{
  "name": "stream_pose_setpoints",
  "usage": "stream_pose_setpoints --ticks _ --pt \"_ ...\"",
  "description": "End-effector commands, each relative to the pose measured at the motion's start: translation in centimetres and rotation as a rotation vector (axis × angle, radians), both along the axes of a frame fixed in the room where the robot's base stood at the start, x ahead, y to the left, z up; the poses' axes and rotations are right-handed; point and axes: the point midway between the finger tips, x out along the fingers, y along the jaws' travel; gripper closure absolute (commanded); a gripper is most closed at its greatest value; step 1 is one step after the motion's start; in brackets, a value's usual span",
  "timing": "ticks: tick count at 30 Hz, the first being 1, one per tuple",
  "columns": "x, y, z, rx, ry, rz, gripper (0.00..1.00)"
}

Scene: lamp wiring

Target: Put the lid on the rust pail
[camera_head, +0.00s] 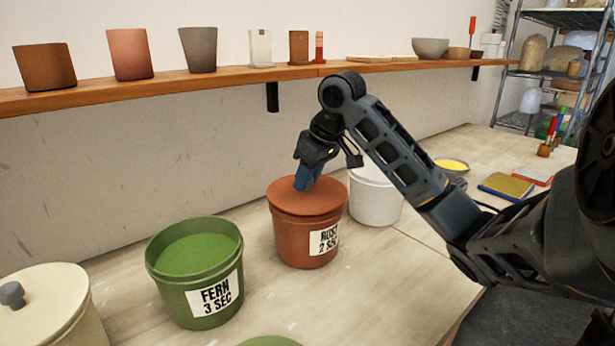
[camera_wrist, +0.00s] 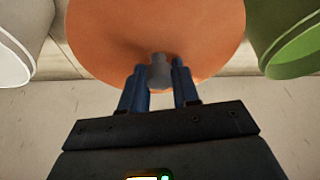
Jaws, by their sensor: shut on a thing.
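The rust pail (camera_head: 290,243), labelled "RUST 2 SEC", stands upright on the table in the middle of the head view. The orange-brown lid (camera_head: 325,197) is over its mouth, level or nearly so. I cannot tell whether its rim is fully seated or slightly above the pail. My gripper (camera_head: 305,183) points down from above, its blue fingers at the lid's middle. In the wrist view, the fingers (camera_wrist: 159,73) are closed on the grey knob (camera_wrist: 160,75) of the lid (camera_wrist: 155,25). The pail is hidden behind the lid there.
The open green fern pail (camera_head: 205,285) stands front left, the white pail (camera_head: 375,205) close behind right. A cream lidded pail (camera_head: 45,305) is at far left; a green edge (camera_head: 270,341) shows at the bottom. A wall shelf (camera_head: 200,81) with pots runs behind.

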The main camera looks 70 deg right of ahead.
Motion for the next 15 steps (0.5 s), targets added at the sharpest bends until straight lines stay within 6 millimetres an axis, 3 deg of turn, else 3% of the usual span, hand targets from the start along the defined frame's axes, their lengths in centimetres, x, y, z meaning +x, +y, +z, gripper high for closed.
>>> stream_pose_setpoints --ticks 15 --pt "0.01 0.01 -1.04 0.0 0.0 0.0 1.0"
